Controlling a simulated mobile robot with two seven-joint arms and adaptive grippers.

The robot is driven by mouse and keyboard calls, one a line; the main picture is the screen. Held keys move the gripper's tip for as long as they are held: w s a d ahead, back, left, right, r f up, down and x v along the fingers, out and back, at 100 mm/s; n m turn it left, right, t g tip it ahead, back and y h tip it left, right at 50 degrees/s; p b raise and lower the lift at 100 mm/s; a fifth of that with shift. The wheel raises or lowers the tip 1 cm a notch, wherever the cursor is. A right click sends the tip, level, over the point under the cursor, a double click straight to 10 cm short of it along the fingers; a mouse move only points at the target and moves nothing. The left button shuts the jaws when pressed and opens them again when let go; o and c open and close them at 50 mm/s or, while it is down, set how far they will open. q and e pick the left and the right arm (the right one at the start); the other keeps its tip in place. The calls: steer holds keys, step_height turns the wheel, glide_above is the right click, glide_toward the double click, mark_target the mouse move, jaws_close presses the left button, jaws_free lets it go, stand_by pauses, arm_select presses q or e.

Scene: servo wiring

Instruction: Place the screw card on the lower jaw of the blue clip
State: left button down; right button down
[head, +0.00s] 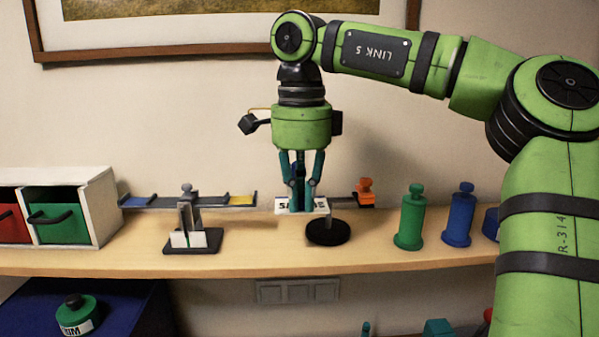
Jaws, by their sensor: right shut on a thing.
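The white screw card (283,206) shows in the head view at the middle of the shelf, with dark lettering partly covered by my fingers. My right gripper (301,205) points straight down with its teal fingers shut on the card. My left gripper is not in view.
A round black base (328,232) stands below, with an orange clip (365,189) at the right. A grey stand (189,212) with a long bar is at the left. Green (411,219) and blue (459,217) knobbed cylinders stand right. A white drawer box (101,205) is far left.

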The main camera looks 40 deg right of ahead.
steer(key=shift+w+d+r+p, duration=0.15)
steer(key=shift+w+d+p, duration=0.25)
steer(key=shift+w+d, duration=0.05)
steer(key=shift+w+d+r+p, duration=0.15)
steer(key=shift+w+d+p, duration=0.8)
steer(key=shift+w+p, duration=0.2)
step_height(320, 180, down, 2)
steer(key=shift+w+d, duration=0.1)
steer(key=shift+w, duration=0.05)
steer(key=shift+s, duration=0.2)
steer(key=shift+f, duration=0.25)
steer(key=c, duration=1.3)
jaws_free()
steer(key=shift+w, duration=0.15)
